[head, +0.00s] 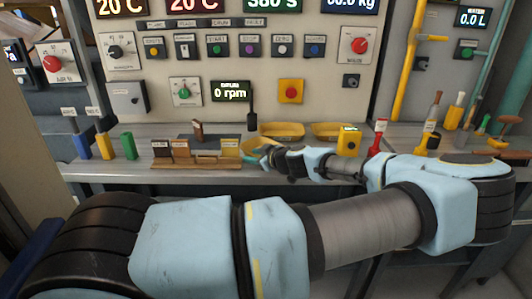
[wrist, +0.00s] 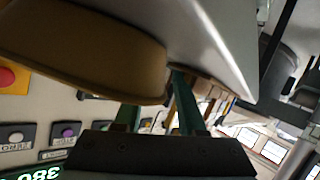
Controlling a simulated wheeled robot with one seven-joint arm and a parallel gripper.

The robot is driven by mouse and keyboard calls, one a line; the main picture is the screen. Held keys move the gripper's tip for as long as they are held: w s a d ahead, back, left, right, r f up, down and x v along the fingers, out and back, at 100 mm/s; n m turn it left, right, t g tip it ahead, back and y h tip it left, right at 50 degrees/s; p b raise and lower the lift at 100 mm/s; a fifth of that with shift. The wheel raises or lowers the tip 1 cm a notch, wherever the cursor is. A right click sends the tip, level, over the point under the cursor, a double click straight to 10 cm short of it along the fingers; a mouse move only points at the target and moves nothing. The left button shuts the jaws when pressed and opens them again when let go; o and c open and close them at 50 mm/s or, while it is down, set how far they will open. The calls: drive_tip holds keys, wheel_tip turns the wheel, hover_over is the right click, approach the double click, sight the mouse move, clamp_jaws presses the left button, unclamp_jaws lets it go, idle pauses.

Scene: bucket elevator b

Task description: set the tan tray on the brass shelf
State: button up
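In the wrist view a tan tray (wrist: 85,45) fills the upper left, very close to the camera. My gripper (wrist: 160,105) has two dark green fingers standing apart at the tray's lower edge. The left fingertip is hidden behind the tray, and the right finger is beside the tray's end. I cannot tell whether they touch it. In the head view my gripper (head: 268,156) is small and partly hidden at the bench front, beside a yellowish tray (head: 246,149). I cannot make out which surface is the brass shelf.
Two more yellow trays (head: 282,130) (head: 327,130) stand behind on the grey bench (head: 130,172). A wooden rack (head: 196,161) with coloured plates is left of my gripper. A yellow block (head: 348,142) and red-handled item (head: 377,138) stand right. The control panel (head: 215,60) rises behind.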

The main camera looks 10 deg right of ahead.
drive_tip(key=shift+c, duration=0.4)
clamp_jaws()
idle(0.9)
